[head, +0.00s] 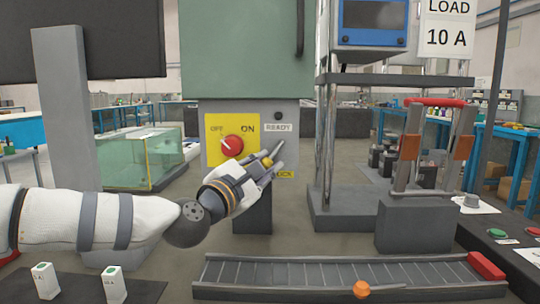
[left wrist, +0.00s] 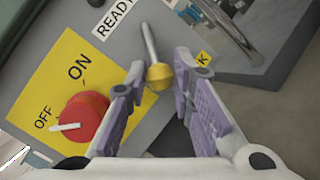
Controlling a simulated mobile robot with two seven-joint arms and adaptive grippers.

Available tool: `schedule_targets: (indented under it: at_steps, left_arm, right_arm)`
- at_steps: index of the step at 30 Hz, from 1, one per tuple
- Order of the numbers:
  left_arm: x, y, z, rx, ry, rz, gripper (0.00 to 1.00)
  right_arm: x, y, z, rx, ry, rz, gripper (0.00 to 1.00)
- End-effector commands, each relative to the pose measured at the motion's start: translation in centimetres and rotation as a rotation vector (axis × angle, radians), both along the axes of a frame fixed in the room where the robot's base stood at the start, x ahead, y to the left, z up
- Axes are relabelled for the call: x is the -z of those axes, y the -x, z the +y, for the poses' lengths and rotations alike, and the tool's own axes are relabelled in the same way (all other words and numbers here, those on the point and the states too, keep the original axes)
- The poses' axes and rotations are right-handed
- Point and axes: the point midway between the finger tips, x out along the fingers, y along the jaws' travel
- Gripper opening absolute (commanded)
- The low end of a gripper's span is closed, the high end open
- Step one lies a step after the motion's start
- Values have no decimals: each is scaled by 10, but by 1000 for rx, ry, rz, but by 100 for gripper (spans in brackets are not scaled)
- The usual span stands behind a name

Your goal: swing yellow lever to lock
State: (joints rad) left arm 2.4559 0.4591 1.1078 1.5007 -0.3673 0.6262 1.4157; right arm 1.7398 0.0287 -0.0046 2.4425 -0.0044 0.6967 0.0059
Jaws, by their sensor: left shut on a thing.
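The yellow lever is a yellow knob on a metal rod, on the front of a grey control box (head: 295,110). In the left wrist view the yellow knob (left wrist: 158,77) sits between my fingertips and its rod (left wrist: 149,42) runs up from it beside the READY label (left wrist: 113,17). My right gripper is out of view.
A red rotary knob (head: 232,146) sits on a yellow OFF/ON plate left of the lever, its white pointer toward OFF. A roller conveyor (head: 340,273) runs along the front. A blue-fronted unit (head: 374,22) on a grey frame stands right of the box.

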Motion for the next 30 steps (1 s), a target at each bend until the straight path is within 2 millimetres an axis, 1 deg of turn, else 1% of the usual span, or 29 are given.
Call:
schedule_targets:
  at_steps: [1,9,15,21,30]
  left_arm:
    - [-12,1,2,-1,-41,-6,0]
    - [-24,1,10,-2,-272,-10,0]
    - [-29,1,13,-2,-403,-9,0]
    - [-31,0,15,-3,-488,-6,0]
    - [-29,0,15,-1,-540,-4,0]
  right_arm:
    - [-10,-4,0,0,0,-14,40]
    - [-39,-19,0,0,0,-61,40]
    - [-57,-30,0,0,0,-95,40]
    - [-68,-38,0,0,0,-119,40]
    - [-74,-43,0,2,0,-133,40]
